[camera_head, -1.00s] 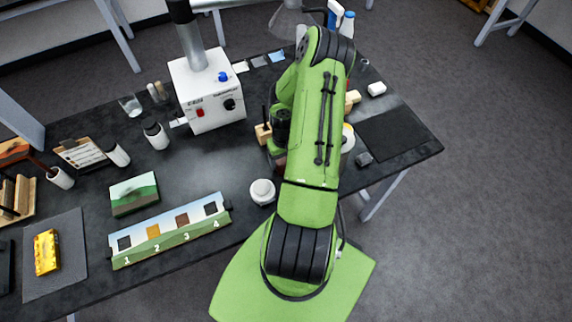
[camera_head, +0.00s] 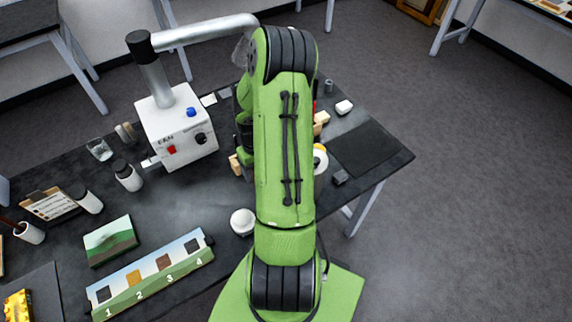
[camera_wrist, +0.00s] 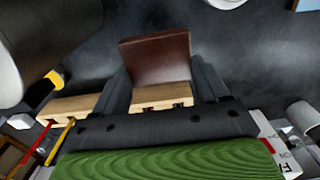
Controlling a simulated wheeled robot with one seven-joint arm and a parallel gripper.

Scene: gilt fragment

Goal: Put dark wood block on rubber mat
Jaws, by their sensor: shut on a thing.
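My gripper (camera_wrist: 162,76) is shut on the dark wood block (camera_wrist: 157,55) in the wrist view. The block shows a reddish-brown face between the two dark fingers. A pale wood face with dark marks (camera_wrist: 160,95) shows just below it, also between the fingers; I cannot tell whether it is part of the same block. In the head view my arm hides the gripper and the block. A flat black mat (camera_head: 372,148), which looks like the rubber mat, lies bare at the right end of the table.
Pale wood blocks (camera_head: 321,119), a white block (camera_head: 344,107) and a small dark grey block (camera_head: 340,177) lie near the black mat. A white box (camera_head: 178,130) with a pipe stands at the back left. A numbered strip (camera_head: 152,278) lies in front. Another mat (camera_head: 42,290) bears a gold piece.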

